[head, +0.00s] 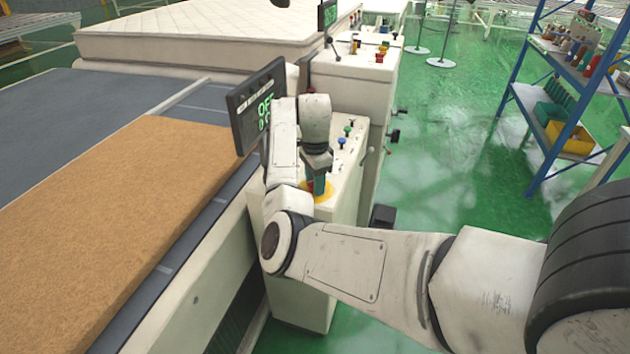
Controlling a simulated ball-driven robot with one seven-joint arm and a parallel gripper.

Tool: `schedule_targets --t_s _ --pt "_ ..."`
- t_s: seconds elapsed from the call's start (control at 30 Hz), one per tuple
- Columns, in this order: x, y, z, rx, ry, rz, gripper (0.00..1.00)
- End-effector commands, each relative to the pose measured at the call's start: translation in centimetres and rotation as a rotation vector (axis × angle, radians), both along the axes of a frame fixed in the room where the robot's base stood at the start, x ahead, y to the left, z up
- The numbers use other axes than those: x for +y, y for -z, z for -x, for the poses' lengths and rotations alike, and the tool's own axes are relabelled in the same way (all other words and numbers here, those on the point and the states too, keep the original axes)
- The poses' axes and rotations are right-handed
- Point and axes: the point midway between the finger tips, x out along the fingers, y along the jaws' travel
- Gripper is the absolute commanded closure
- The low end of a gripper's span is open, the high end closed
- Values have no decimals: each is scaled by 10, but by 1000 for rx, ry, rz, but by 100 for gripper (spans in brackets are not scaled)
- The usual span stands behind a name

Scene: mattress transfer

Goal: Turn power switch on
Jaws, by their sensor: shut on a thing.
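The power switch (310,186) shows as a bit of red on a round yellow plate (327,193), on the top of the white control cabinet (345,175). My gripper (318,187) points down over the plate, with its fingers shut on the switch. The fingers and my arm hide most of the switch, so its turn angle cannot be told. A dark display (246,112) beside the cabinet shows green characters that look like "OFF", partly hidden by my arm.
Small coloured buttons (347,130) sit behind the switch on the same cabinet. A brown mattress pad (110,210) lies on the conveyor at left, and a white mattress (200,35) lies beyond. A blue shelf (515,75) stands at right. Green floor (450,150) is clear between.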

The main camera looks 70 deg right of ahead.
Motion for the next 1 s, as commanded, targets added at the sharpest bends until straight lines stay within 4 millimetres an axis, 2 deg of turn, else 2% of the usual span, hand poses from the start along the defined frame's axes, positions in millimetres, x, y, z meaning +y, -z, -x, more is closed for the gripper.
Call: schedule_targets --t_s 0.37,1.0 --pt "0 -1 0 2 176 -1 90" --pt "0 -1 -1 0 775 2 90"
